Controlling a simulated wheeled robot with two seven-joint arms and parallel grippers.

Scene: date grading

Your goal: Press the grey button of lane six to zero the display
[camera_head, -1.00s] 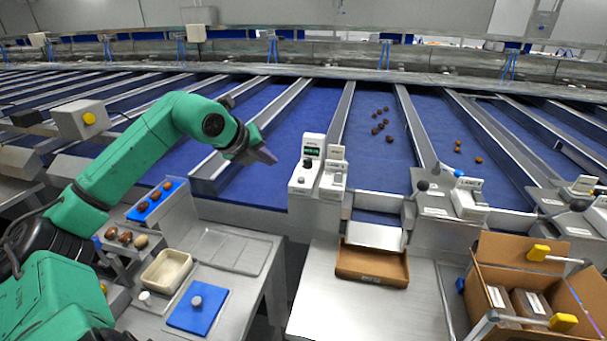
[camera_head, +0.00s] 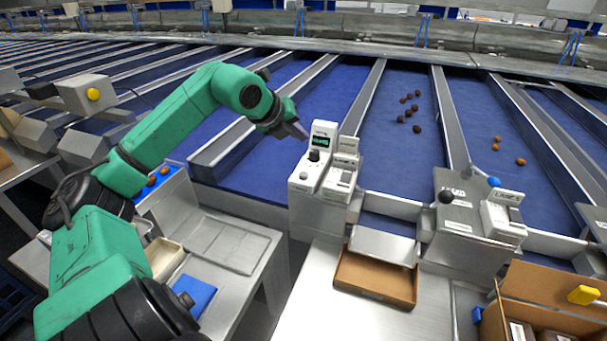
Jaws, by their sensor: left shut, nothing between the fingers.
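A white control unit (camera_head: 303,205) stands at the lane's front edge, with a lit green display (camera_head: 320,142) on its upright part. A black knob (camera_head: 314,156) sits below the display. A small grey button (camera_head: 304,175) is on the sloping face below the knob; its lettering is too small to read. My left gripper (camera_head: 302,133) is shut and empty. Its tips are just left of the display in the picture, above the button and apart from it. My right gripper is not in view.
An open cardboard tray (camera_head: 375,278) lies in front. Several dates (camera_head: 416,128) lie on the blue belt. A steel side table (camera_head: 225,245) is at lower left.

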